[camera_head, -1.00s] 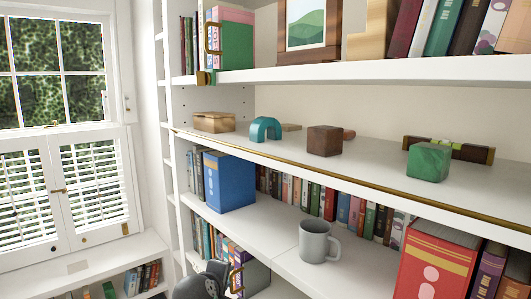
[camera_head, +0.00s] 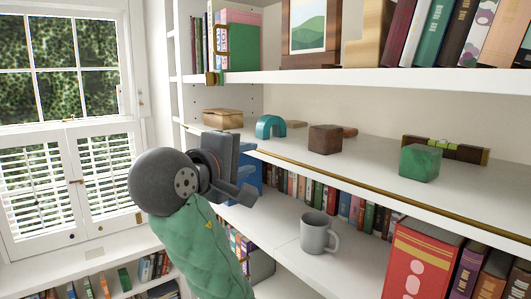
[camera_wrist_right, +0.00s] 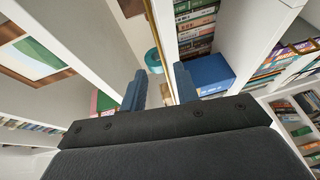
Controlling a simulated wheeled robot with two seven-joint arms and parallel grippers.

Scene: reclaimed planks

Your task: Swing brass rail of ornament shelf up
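The brass rail (camera_head: 380,190) is a thin gold bar lying low along the front edge of the white ornament shelf (camera_head: 470,190). My right gripper (camera_head: 247,168) is in front of the left part of that shelf and hides some of the rail's left end. In the right wrist view the two fingers of the gripper (camera_wrist_right: 160,88) are apart, with nothing held. The rail (camera_wrist_right: 163,45) runs in that view toward the gap between the fingertips; whether they touch it I cannot tell. My left gripper is not in view.
A grey mug (camera_head: 316,232) and books are below. A window (camera_head: 70,80) is at left.

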